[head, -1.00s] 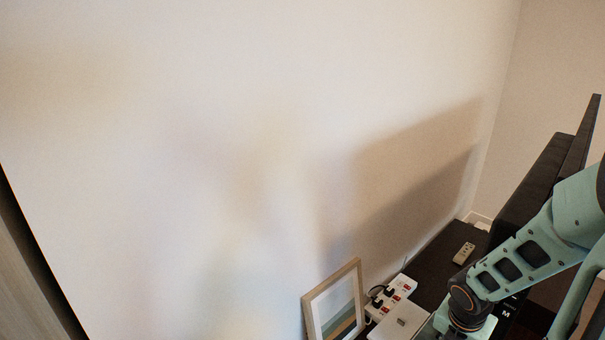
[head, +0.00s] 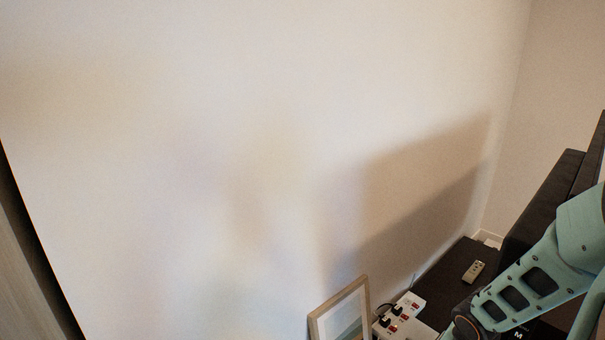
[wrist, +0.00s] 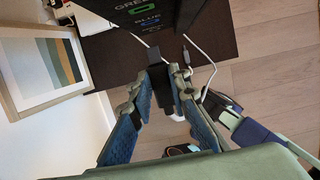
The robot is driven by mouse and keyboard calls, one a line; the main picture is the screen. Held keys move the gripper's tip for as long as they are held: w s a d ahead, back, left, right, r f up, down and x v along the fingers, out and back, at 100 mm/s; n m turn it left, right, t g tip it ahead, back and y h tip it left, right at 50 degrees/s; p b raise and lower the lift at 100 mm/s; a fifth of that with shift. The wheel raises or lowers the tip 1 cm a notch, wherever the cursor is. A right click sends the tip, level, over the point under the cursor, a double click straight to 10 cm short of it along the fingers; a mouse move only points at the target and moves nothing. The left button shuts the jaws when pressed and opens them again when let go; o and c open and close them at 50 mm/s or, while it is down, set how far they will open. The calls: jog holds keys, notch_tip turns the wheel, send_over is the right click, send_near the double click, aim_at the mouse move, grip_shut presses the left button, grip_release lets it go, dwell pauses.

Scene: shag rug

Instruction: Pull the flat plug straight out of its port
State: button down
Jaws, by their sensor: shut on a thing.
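My gripper (wrist: 167,72) shows in the wrist view with its blue-padded fingers closed on a small dark piece (wrist: 161,84), which looks like the flat plug. The fingertips are at the front edge of a dark tabletop (wrist: 210,45). Its port cannot be made out, so I cannot tell whether plug and port touch. A white cable (wrist: 208,72) curves right of the fingers, and a slim grey connector (wrist: 186,56) lies beside it. In the head view only my arm shows; the gripper is below the picture.
A framed picture (wrist: 38,70) stands at the left of the wrist view. A black box with coloured lettering (wrist: 140,14) is beyond the fingers. In the head view, a white power strip (head: 411,303) holds black plugs, and a remote (head: 474,271) lies farther right.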

jog(key=shift+s+a+f, duration=0.15)
jog(key=shift+s+a, duration=0.8)
jog(key=shift+a, duration=0.15)
